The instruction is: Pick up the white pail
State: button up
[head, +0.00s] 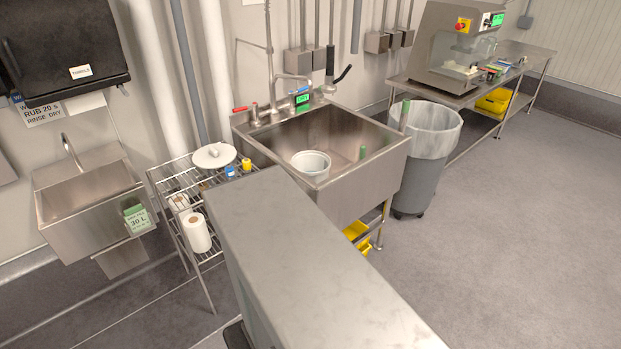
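A white pail (311,164), round and open at the top, stands upright in the basin of the large steel sink (375,165), towards its near left side. Its rim and part of its outer wall show, and it looks empty. The sink's near wall is close beside it, and I cannot tell if they touch. My gripper is not in view.
A long flat-topped metal block (310,260) fills the foreground before the sink. A lined grey bin (420,180) stands right. Open floor (520,230) lies at right.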

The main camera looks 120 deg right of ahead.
aim_at(316, 165)
jog(key=k, duration=2.9)
jog(key=z, duration=1)
jog(key=i, duration=0.65)
jog(key=u, duration=0.05)
